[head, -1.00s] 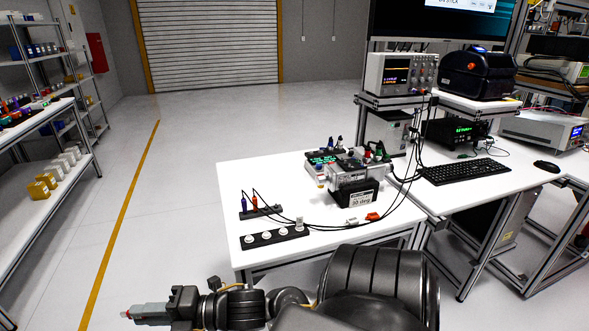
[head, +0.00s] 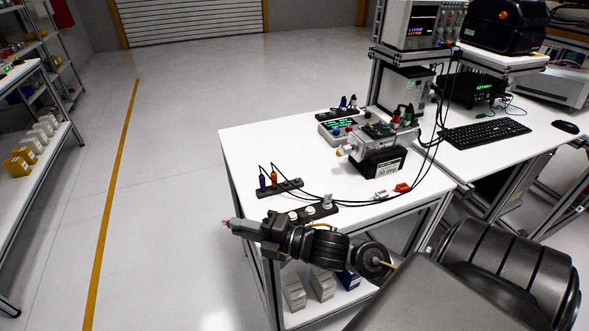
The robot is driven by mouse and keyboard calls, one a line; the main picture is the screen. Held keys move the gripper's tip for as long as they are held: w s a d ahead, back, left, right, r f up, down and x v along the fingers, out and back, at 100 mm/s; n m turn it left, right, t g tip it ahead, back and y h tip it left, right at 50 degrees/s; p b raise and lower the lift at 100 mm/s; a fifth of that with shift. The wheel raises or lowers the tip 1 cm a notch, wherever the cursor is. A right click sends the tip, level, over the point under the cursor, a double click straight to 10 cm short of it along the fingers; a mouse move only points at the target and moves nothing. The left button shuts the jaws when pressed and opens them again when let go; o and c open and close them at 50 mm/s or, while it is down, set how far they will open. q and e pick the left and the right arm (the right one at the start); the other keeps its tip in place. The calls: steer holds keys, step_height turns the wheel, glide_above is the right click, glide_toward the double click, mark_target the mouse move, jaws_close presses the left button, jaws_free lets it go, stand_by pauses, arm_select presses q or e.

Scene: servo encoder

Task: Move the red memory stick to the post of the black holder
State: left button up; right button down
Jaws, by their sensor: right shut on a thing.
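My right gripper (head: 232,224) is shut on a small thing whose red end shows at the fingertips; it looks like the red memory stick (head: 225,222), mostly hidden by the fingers. The gripper points left, just off the left edge of the table in the picture. A black holder (head: 286,222) with several round white tops lies at the table's near edge, partly behind my right arm. A white piece stands upright at its right end. A second black strip (head: 290,187) behind it carries a blue and a red plug. My left gripper is out of view.
The white table (head: 240,145) also bears a grey device (head: 365,147) on a black block, with cables running to the strip. A red piece (head: 402,187) and a white connector (head: 380,194) lie near its right side. Grey boxes (head: 321,284) sit on the shelf below. The floor at left is free.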

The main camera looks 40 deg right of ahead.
steer(key=s+a+r+n+g+y+p, duration=0.1)
steer(key=a+r+n+g+p, duration=0.1)
steer(key=a+n+g+p, duration=0.4)
steer(key=s+a+r+n+g+y+p, duration=0.1)
steer(key=a+r+n+g+p, duration=0.2)
steer(key=a+g, duration=0.45)
steer(key=d+r+n+g+h+p, duration=0.1)
steer(key=d+n+h+p, duration=0.4)
steer(key=d, duration=0.8)
steer(key=w+d+r+n+h+p, duration=0.1)
steer(key=d+n+h+p, duration=0.5)
steer(key=d, duration=0.8)
steer(key=shift+r+n+g+p, duration=0.35)
steer(key=shift+r+n+p, duration=0.1)
steer(key=shift+r+n, duration=0.25)
steer(key=shift+f, duration=0.1)
